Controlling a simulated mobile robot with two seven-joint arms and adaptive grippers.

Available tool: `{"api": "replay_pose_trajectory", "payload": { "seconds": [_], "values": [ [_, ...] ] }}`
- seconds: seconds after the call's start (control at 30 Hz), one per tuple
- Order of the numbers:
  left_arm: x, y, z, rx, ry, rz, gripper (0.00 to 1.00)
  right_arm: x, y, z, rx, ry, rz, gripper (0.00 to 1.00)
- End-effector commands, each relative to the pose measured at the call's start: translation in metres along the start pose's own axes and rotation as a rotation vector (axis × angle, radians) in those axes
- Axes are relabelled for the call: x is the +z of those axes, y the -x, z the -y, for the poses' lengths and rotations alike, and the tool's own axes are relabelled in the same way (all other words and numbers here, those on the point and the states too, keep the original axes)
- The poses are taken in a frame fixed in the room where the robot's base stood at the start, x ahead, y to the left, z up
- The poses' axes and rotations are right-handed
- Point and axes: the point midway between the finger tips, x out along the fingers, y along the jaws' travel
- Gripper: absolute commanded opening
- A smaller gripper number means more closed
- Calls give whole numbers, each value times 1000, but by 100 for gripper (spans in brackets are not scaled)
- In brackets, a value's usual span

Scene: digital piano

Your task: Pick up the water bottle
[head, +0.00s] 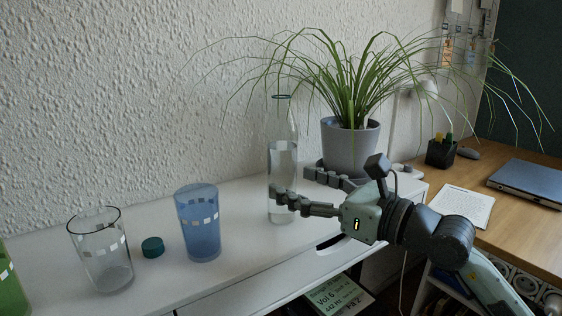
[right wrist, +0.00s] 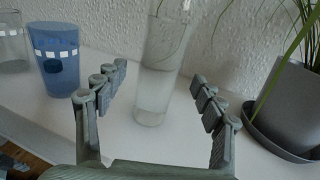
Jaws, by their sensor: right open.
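The water bottle (head: 283,160) is clear glass, partly filled, and stands upright and uncapped on the white piano top. It also shows in the right wrist view (right wrist: 160,75), ahead of and between the fingers. My right gripper (head: 297,186) is open at the bottle, with one finger overlapping its lower part in the head view and the other finger to its right. In the right wrist view my right gripper (right wrist: 163,90) has a visible gap on both sides of the bottle. My left gripper is not in view.
A blue glass (head: 198,225), a teal cap (head: 153,247) and a clear glass (head: 103,255) stand left of the bottle. A potted plant (head: 349,145) stands close on the right, its leaves hanging over. The textured wall (head: 110,100) is behind. A desk with a laptop (head: 530,180) is at right.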

Motion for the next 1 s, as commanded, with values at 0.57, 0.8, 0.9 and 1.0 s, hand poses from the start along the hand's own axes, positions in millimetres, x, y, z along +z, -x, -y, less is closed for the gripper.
{"api": "replay_pose_trajectory", "payload": {
  "seconds": [0.57, 0.8, 0.9, 1.0],
  "values": [
    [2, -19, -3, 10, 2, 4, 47, -1, -39, -2, 0, -1, 1, 65],
    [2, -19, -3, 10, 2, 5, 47, -1, -39, -2, 0, -1, 2, 36],
    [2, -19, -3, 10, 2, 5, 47, -1, -39, -2, 0, -1, 1, 23],
    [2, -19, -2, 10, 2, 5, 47, -1, -39, -2, 0, -1, 2, 11]
  ]
}}
